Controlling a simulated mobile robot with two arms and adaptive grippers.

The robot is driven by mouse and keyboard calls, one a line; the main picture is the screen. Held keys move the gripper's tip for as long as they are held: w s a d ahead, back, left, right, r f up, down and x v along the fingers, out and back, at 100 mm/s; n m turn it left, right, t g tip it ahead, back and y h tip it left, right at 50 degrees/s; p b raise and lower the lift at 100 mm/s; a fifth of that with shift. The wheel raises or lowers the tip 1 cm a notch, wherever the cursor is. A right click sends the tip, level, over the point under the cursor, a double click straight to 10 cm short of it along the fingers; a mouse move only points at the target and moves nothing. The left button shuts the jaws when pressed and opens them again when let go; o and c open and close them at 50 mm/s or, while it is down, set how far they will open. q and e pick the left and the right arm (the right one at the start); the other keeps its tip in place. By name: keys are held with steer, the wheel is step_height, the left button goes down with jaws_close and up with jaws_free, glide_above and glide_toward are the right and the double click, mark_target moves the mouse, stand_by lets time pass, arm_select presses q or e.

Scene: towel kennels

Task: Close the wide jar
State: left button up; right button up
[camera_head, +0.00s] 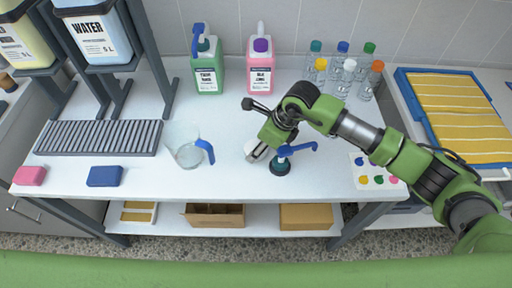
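I cannot clearly pick out a wide jar. A small white round object (250,147), perhaps a lid or jar top, sits on the white table, partly hidden by my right gripper. My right gripper (252,131) comes in from the right, low over the table. Its fingers look spread apart, one dark finger toward the back and one grey finger beside the white object. I see nothing held between them. A dark bottle with a blue pump head (283,165) stands just right of the gripper. My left gripper is out of view.
A clear jug with a blue handle (187,148) stands left of the gripper. Green (207,70) and pink (261,70) jugs and several capped bottles (343,76) line the back. A ridged grey rack (98,138), pink and blue blocks, and a colour-dot card (375,172) lie around.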

mark_target(253, 147)
steer(key=shift+r+b, duration=0.35)
steer(key=shift+r, duration=0.15)
step_height(253, 147, up, 2)
steer(key=shift+s+r+b, duration=0.15)
steer(key=shift+r+b, duration=0.05)
steer(key=shift+b, duration=0.25)
steer(key=s+r+b, duration=0.3)
steer(key=s+r, duration=0.6)
steer(key=s, duration=0.4)
steer(key=shift+s+r, duration=0.3)
steer(key=shift+s, duration=0.05)
steer(key=shift+a, duration=0.1)
